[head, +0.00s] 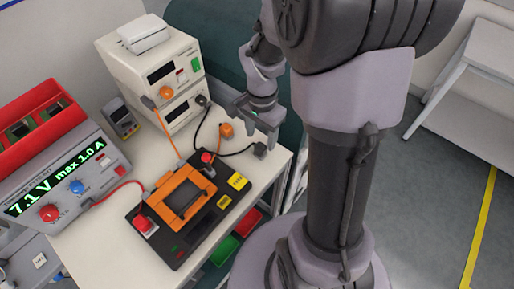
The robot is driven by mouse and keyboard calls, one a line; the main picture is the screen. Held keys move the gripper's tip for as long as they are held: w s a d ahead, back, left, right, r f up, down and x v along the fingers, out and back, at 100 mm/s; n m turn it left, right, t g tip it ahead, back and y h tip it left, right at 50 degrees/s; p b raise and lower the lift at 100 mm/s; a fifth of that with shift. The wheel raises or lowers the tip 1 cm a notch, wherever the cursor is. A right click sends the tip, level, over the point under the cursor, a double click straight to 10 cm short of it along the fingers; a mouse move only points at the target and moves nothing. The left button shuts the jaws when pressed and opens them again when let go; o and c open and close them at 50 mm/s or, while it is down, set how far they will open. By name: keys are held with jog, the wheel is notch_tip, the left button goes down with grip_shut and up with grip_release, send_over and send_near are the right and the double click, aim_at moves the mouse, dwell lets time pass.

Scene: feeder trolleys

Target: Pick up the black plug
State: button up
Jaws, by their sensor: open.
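The black plug (260,150) lies near the right edge of the white table, at the end of a black cable. The cable runs from a socket on the white stacked instrument. My gripper (257,120) is open and empty above the table's right edge, up and slightly left of the plug in the head view. It appears apart from the plug, though its exact height is hard to tell. An orange plug (226,130) on an orange cable is just left of the gripper.
A black test fixture with an orange frame (184,196) occupies the table front. Stacked white instruments (153,68) stand behind, and a power supply (65,180) with a red bin (35,118) is at left. Green (224,249) and red (246,221) bins sit below the table edge.

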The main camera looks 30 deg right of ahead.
aim_at(260, 146)
notch_tip(260, 146, down, 6)
jog(key=b, duration=0.3)
jog(key=shift+f, duration=0.25)
jog(key=shift+r, duration=0.15)
jog(key=shift+c, duration=0.8)
grip_shut()
